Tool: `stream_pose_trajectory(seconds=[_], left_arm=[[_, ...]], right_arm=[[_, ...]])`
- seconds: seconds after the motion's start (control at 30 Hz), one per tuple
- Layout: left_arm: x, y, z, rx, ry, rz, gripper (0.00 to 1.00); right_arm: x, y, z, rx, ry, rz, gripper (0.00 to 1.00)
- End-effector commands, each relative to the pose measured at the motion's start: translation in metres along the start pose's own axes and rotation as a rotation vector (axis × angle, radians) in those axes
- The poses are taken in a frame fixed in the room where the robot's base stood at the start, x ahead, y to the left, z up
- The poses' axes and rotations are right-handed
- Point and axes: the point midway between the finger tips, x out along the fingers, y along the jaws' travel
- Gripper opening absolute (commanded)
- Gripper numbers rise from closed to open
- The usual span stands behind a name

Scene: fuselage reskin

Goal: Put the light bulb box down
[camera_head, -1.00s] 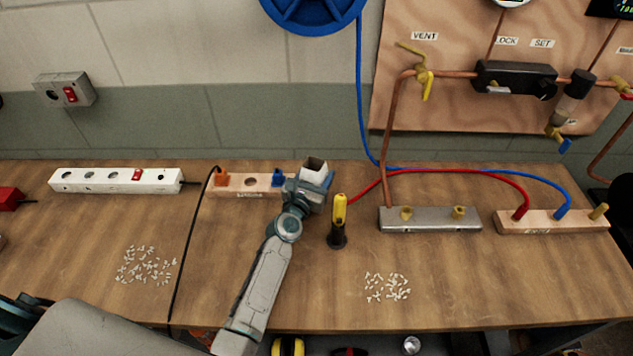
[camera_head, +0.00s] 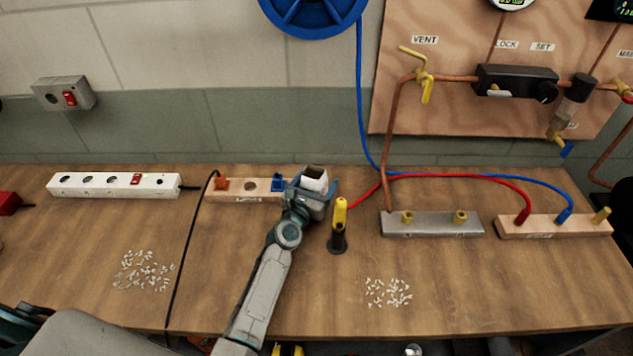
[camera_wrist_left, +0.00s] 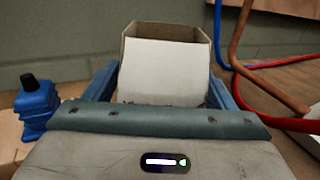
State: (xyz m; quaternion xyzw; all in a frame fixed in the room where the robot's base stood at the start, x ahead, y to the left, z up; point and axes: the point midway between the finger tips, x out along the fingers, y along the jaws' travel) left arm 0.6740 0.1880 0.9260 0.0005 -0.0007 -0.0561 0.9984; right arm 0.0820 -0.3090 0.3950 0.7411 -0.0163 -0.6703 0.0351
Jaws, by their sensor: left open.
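The light bulb box (camera_head: 314,177) is a small white box with an open top and brown inside. It stands at the back of the workbench, to the right of the wooden block with the blue fitting. My left gripper (camera_head: 318,188) is around it, with its jaws open. In the left wrist view the box (camera_wrist_left: 165,72) sits between the two blue fingers (camera_wrist_left: 162,88), its open top facing up and away. Its underside is hidden, so I cannot tell for certain that it rests on the bench. My right gripper is not in view.
A yellow and black tool (camera_head: 339,225) stands upright just right of my left gripper. The wooden block (camera_head: 250,187) with orange and blue fittings is close on the left. Red and blue hoses (camera_head: 450,173) run along the back right. The front middle of the bench (camera_head: 310,295) is clear.

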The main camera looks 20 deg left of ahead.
Motion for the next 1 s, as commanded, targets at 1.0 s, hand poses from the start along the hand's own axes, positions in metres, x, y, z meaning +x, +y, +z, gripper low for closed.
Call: stream_pose_trajectory(seconds=[1.0], left_arm=[[-0.119,0.000,-0.001,-0.001,0.001,0.000,0.78]], right_arm=[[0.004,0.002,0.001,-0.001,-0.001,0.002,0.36]])
